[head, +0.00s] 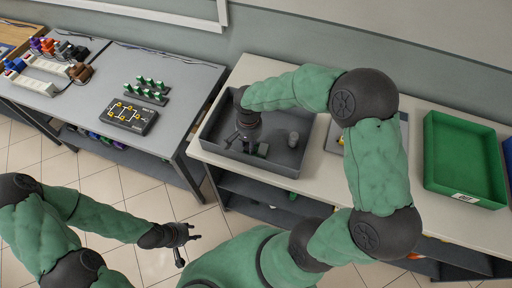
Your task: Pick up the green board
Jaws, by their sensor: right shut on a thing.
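My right gripper (246,144) reaches down into a grey tray (287,170) on the right table and is shut on a small green piece, the green board (262,150). Only part of the board shows beside the fingers; the gripper hides the rest. I cannot tell whether it touches the tray floor. My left gripper (188,249) is open and empty, over the tiled floor between the tables and my body.
A green bin (431,165) is at the right of the table. The left table holds a black panel with yellow lines (130,116), racks with green pegs (146,94), power strips and coloured connectors.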

